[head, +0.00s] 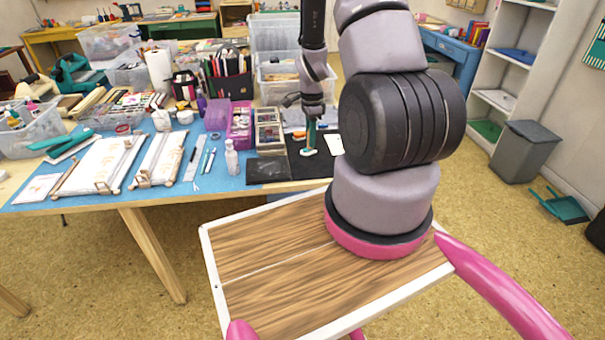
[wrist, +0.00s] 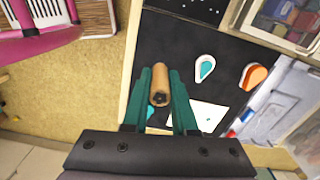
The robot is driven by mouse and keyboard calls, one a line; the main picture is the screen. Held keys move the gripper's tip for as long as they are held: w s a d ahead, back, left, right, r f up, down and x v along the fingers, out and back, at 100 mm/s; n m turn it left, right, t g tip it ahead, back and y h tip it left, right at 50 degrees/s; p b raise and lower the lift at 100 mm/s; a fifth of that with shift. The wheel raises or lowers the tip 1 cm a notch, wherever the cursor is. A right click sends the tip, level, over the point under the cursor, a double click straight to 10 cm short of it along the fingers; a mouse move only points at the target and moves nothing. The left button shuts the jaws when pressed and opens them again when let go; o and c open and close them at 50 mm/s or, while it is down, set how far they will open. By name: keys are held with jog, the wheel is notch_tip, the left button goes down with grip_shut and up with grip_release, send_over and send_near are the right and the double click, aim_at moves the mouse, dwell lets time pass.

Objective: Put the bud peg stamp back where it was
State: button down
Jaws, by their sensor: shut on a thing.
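In the wrist view, a round wooden peg stamp (wrist: 164,82) sits between the green fingers of my gripper (wrist: 163,100), which is shut on it. Its stamping face is hidden. Beyond the fingers, on a black mat (wrist: 190,42), lie a teal drop-shaped inkpad (wrist: 204,68) and an orange drop-shaped inkpad (wrist: 253,76), both with white rims. In the head view, my gripper (head: 310,134) points down over the mat, right above or behind the teal inkpad (head: 309,153). I cannot tell whether the stamp touches anything there.
A white sheet (head: 334,144) lies right of the gripper, and it shows partly behind a finger in the wrist view (wrist: 210,116). A wooden compartment box (head: 269,138) and a dark flat tray (head: 268,170) stand to the left. Bottles and tools crowd the table further left.

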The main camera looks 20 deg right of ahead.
notch_tip(320, 180, down, 4)
jog(key=shift+a+f, duration=0.1)
jog(key=shift+f, duration=2.3)
jog(key=shift+f, duration=0.15)
jog(key=c, duration=0.7)
grip_release()
